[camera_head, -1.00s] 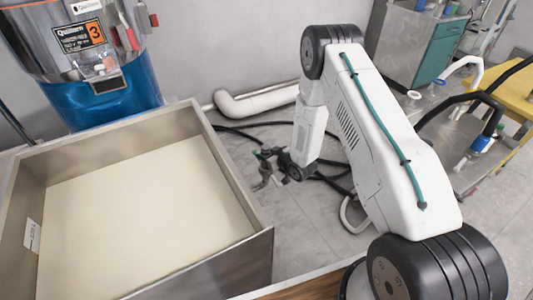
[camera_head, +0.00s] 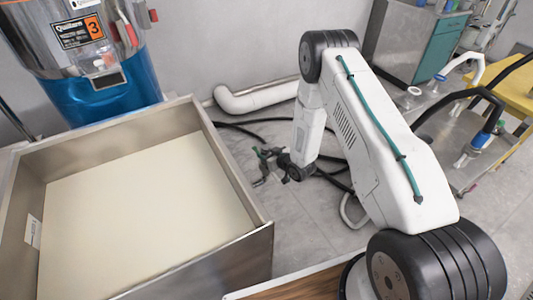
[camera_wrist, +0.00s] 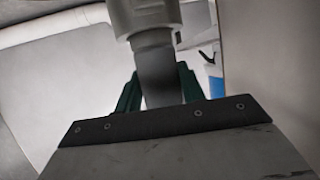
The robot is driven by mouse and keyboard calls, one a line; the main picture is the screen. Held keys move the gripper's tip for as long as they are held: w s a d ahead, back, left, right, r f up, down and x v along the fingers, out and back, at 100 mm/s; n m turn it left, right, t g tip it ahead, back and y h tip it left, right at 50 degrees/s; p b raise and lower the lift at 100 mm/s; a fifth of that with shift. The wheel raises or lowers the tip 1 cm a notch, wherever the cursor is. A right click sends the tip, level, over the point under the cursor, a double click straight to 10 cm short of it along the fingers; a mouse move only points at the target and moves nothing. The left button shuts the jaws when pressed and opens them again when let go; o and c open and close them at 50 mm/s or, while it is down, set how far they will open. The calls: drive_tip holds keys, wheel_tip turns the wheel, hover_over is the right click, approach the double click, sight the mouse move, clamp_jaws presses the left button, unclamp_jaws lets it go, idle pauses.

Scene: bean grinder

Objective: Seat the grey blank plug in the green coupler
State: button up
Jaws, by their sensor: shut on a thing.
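My gripper (camera_head: 264,166) hangs low over the floor to the right of the steel bin, small in the head view. In the wrist view its two green fingers (camera_wrist: 160,88) are closed on a grey piece, which looks like the grey blank plug (camera_wrist: 146,14). The piece has a wide light-grey cylinder beyond the fingers and a narrower dark-grey part between them. In the head view the held piece is too small to make out. I cannot pick out the green coupler with certainty in either view.
A steel bin (camera_head: 262,248) with a pale inside fills the left. Behind it stands a blue and steel machine (camera_head: 100,88). A pale pipe (camera_head: 258,97) and black hoses (camera_head: 240,126) lie by the wall. A cart (camera_head: 455,150) with curved hoses stands right.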

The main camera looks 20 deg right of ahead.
drive_tip(key=shift+f, duration=0.2)
drive_tip(key=o, duration=1.4)
drive_tip(key=v, duration=0.7)
drive_tip(key=shift+s, duration=0.35)
drive_tip(key=shift+d+r, duration=0.15)
drive_tip(key=shift+r, duration=0.05)
